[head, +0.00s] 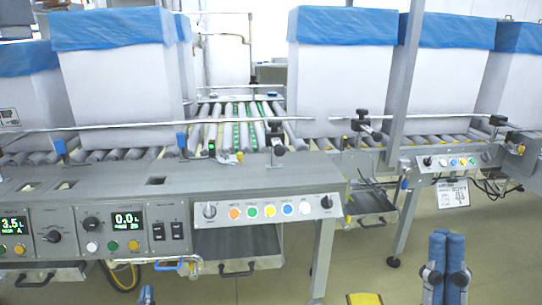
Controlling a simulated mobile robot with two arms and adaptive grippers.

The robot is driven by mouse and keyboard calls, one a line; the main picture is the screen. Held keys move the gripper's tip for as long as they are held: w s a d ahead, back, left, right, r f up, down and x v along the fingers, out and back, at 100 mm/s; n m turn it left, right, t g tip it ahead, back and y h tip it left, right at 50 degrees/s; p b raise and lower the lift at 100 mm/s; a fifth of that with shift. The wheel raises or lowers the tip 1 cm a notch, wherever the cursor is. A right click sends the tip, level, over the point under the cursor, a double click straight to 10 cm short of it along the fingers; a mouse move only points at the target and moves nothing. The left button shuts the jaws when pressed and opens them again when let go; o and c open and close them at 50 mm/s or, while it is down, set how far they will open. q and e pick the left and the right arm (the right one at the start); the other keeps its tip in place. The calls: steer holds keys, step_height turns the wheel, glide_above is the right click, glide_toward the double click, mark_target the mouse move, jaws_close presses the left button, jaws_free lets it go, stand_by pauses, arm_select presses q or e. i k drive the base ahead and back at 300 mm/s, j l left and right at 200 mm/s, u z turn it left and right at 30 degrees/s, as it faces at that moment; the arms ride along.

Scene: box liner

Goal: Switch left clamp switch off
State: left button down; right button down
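A grey control panel (270,222) runs along the front of the conveyor. Only a tip of my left gripper (147,295) shows at the bottom edge, below the panel.
White boxes with blue liners (342,70) stand on the roller conveyor (235,125). Displays and two rocker switches (168,231) are on the panel's left part. A drawer (238,245) hangs below. A second panel (452,162) is further right. Open floor lies at bottom right.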

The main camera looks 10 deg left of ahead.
mark_target(158, 234)
steer(key=k+l, duration=0.15)
steer(key=k, duration=0.3)
steer(key=k+l, duration=0.2)
steer(key=k, duration=0.3)
